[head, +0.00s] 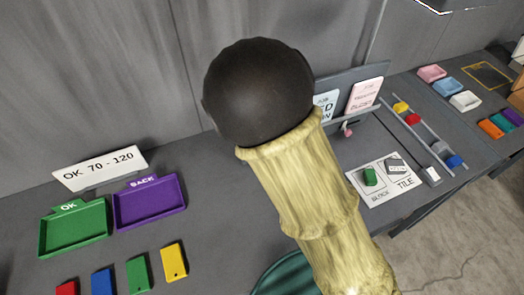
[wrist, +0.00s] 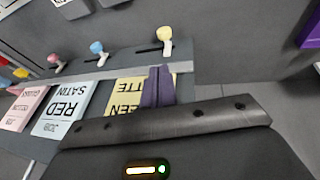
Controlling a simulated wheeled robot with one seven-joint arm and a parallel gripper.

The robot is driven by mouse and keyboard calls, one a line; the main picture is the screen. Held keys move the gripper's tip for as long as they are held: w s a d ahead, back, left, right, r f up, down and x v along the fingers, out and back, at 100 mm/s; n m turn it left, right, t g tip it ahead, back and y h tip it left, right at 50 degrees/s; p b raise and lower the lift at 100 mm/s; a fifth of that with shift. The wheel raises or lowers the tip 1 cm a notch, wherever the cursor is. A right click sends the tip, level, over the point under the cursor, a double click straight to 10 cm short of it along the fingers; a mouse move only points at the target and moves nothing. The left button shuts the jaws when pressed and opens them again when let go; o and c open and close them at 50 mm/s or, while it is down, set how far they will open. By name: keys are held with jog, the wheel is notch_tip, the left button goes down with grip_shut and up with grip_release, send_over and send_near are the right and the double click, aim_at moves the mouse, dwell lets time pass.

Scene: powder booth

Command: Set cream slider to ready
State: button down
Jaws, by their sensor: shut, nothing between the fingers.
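The cream slider's knob (wrist: 164,36) stands out of a short dark slot in the grey panel, near the slot's right end in the wrist view. A cream card (wrist: 128,92), reading partly "GREEN MATTE" upside down, lies beside it. My gripper (wrist: 158,70) is shut and empty, its purple-grey fingers over the card's edge, with the tips just short of the knob in the picture. Whether they touch it I cannot tell. In the head view my arm hides the gripper and the cream knob. The ready mark is not readable.
A blue knob (wrist: 97,48) and a pink knob (wrist: 55,61) sit on neighbouring slots, with a RED SATIN card (wrist: 62,108) and a pink card (wrist: 22,107). The bench also holds a green tray (head: 72,228), a purple tray (head: 150,203) and a white block-and-tile board (head: 380,198).

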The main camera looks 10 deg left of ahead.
jog(key=shift+v, duration=1.1)
jog(key=shift+w, duration=0.1)
jog(key=s+d+r+m, duration=0.2)
jog(key=s+d, duration=0.1)
jog(key=d, duration=0.6)
jog(key=s+d+r+m+g, duration=0.1)
jog(key=s+d+m, duration=0.1)
jog(key=d, duration=0.7)
jog(key=s+d+r+m, duration=0.2)
jog(key=s+d, duration=0.2)
jog(key=d, duration=0.5)
jog(key=shift+s+r+m+g, duration=0.15)
jog(key=shift+r+m+g, duration=0.15)
jog(key=shift+r+m, duration=0.1)
